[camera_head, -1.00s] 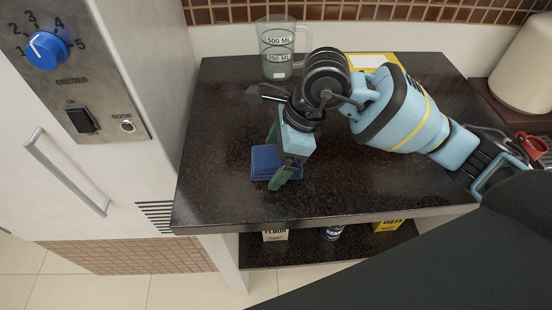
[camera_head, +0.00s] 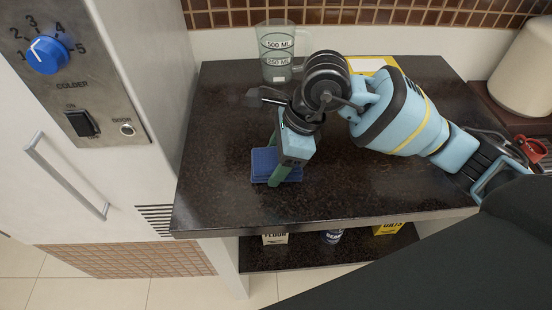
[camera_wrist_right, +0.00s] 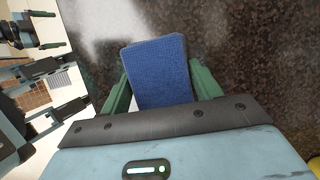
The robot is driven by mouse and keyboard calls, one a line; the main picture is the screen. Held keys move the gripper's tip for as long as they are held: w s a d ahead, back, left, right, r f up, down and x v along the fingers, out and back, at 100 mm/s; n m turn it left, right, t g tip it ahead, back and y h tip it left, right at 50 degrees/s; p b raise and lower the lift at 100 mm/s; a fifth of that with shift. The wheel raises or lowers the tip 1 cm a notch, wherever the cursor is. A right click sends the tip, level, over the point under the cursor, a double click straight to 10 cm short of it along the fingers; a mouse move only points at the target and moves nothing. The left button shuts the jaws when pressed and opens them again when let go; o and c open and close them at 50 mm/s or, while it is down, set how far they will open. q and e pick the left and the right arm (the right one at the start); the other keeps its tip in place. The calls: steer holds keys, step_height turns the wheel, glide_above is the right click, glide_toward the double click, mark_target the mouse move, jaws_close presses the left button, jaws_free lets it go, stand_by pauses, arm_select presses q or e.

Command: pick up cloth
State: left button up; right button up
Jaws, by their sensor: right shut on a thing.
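The cloth (camera_head: 264,160) is a folded blue square on the dark countertop, near its left part. It also shows in the right wrist view (camera_wrist_right: 160,72), between two green fingers. My right gripper (camera_head: 275,178) points down at the cloth and is shut on it, with one finger on either side. The gripper body hides part of the cloth in the head view. The cloth appears still at counter height; I cannot tell whether it is lifted. My left gripper is not in the head view.
A measuring jug (camera_head: 277,52) stands at the back of the dark countertop (camera_head: 340,190). A yellow-edged item (camera_head: 368,64) lies behind my right arm. A white fridge with a handle (camera_head: 66,175) stands left. A red item (camera_head: 532,147) is at the right. Packages (camera_head: 388,228) sit on the lower shelf.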

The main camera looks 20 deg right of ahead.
mark_target(269, 158)
steer(key=shift+r, duration=0.45)
step_height(269, 158, up, 2)
steer(key=shift+r, duration=0.25)
steer(key=s+a, duration=0.4)
steer(key=s, duration=0.3)
steer(key=s+a+r+b, duration=0.1)
steer(key=s+a, duration=0.3)
steer(key=s, duration=0.2)
steer(key=shift+s+r, duration=0.25)
steer(key=shift+s, duration=0.15)
